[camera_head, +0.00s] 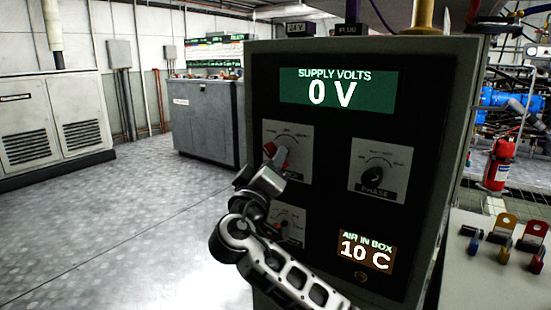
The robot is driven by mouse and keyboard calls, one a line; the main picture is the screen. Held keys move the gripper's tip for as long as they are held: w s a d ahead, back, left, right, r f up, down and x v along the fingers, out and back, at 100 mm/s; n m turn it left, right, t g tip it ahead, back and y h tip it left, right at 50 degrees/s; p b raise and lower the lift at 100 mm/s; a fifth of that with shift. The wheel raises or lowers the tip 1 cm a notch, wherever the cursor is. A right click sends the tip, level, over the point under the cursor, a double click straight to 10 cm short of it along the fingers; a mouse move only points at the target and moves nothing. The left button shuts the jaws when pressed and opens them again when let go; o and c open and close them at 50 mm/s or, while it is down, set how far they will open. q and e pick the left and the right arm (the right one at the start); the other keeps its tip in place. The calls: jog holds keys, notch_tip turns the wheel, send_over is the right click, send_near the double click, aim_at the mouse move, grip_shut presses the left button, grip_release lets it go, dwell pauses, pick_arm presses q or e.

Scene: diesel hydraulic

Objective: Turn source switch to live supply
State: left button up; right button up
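A control panel (345,135) with a dark face fills the middle of the view. Its upper-left dial plate (300,135) carries a knob with a red part (280,157), partly hidden by my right gripper; the plate's label is covered, so I cannot confirm it is the source switch. My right gripper (272,168) is at this knob, seemingly at or touching it; whether its fingers are open or shut is unclear. The green display (337,91) reads SUPPLY VOLTS 0 V. My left gripper is not in view.
A black PHASE knob (376,174) sits to the right. A lower-left dial (290,222) is partly behind my arm. An orange display (367,251) reads AIR IN BOX 10 C. A bench with coloured terminals (505,250) is at right. The floor at left is clear.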

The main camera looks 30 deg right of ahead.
jog(key=shift+x, duration=1.35)
